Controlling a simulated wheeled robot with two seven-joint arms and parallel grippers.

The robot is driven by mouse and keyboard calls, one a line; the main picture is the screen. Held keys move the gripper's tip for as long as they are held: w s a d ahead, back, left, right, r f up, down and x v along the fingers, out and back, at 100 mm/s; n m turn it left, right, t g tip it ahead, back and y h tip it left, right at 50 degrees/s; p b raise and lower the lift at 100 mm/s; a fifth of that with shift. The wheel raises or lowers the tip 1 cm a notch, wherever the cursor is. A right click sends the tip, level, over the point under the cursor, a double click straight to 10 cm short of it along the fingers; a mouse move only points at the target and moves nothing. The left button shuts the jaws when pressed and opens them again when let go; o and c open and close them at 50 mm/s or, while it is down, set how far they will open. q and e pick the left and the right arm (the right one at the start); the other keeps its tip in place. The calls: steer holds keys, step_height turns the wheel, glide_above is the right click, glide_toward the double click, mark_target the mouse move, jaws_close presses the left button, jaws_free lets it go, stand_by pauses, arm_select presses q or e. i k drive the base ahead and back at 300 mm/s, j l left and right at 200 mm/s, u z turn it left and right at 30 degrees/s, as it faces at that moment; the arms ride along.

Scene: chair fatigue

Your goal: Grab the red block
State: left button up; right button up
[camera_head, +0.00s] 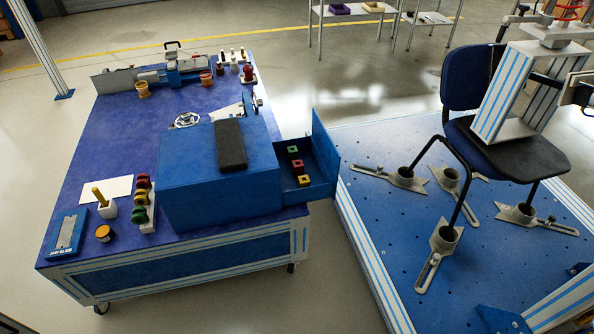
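The red block (297,164) lies in the open drawer (322,160) on the right side of a blue box (190,165) on the table. It is the middle one of three small blocks in a row. A green block (292,149) is behind it and a yellowish block (304,181) is in front of it. Each block seems to have a dark hole in its top. The drawer walls stand around the blocks, with a tall blue panel at the right. Neither of my grippers shows in this view.
The blue table (110,160) also holds a black pad (230,145) on the box, stacked coloured knobs (142,195), a white holder (108,208) and a vise-like device (172,70). A chair (505,140) stands in a test rig on the blue platform (390,235) at right.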

mark_target(298, 166)
steer(key=i+j+z, duration=0.2)
steer(key=j+z, duration=0.3)
steer(key=j, duration=0.4)
steer(key=j+z, duration=0.5)
steer(key=j, duration=0.4)
